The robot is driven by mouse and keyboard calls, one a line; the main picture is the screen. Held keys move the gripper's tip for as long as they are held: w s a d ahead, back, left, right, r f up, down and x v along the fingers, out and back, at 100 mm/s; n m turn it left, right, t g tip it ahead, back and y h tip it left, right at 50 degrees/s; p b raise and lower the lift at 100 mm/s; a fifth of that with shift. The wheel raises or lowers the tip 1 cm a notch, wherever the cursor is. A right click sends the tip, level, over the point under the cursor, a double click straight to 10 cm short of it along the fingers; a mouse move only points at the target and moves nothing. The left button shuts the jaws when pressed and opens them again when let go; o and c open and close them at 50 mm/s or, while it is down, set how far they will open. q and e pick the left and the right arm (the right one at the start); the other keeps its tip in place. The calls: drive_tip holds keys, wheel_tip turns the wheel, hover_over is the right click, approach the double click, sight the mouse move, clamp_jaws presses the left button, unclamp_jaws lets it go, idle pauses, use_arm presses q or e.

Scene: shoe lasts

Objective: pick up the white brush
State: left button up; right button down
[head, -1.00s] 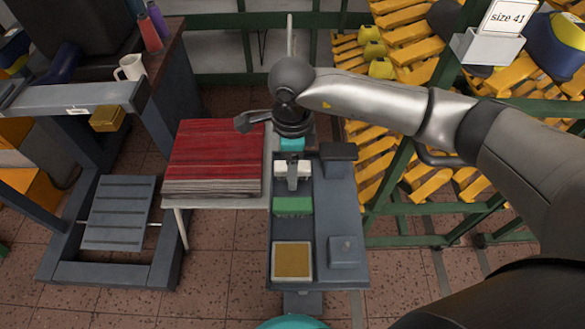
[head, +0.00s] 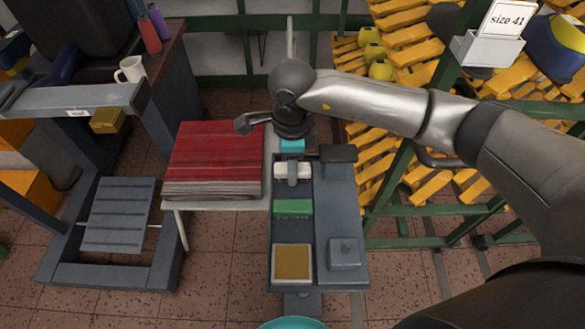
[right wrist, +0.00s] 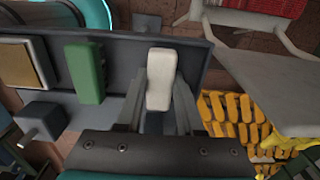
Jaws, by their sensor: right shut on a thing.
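The white brush (head: 281,170) is a small pale block near the far end of the grey tray (head: 320,220). My right gripper (head: 292,172) reaches down over it from the far side and is shut on it. In the right wrist view the white brush (right wrist: 159,80) stands between the two grey fingers of the gripper (right wrist: 160,90). The arm and wrist hide part of the tray's far end. I cannot tell whether the brush is clear of the tray floor. My left gripper is not in view.
A green block (head: 293,209) and a tan pad in a pale frame (head: 292,264) lie nearer in the tray. A grey box with a knob (head: 344,253) stands at right. A red stack (head: 216,160) is close on the left. A rack with yellow lasts (head: 375,150) stands right.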

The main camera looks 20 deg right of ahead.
drive_tip(key=shift+r, duration=0.6)
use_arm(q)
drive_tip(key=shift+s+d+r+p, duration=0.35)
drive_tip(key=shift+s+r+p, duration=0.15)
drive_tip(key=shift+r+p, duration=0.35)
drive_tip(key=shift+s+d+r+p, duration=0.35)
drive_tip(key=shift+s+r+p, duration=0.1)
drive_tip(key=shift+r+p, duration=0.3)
use_arm(e)
wheel_tip(320, 180, up, 19)
drive_tip(key=shift+f, duration=0.1)
drive_tip(key=c, duration=1.1)
unclamp_jaws()
clamp_jaws()
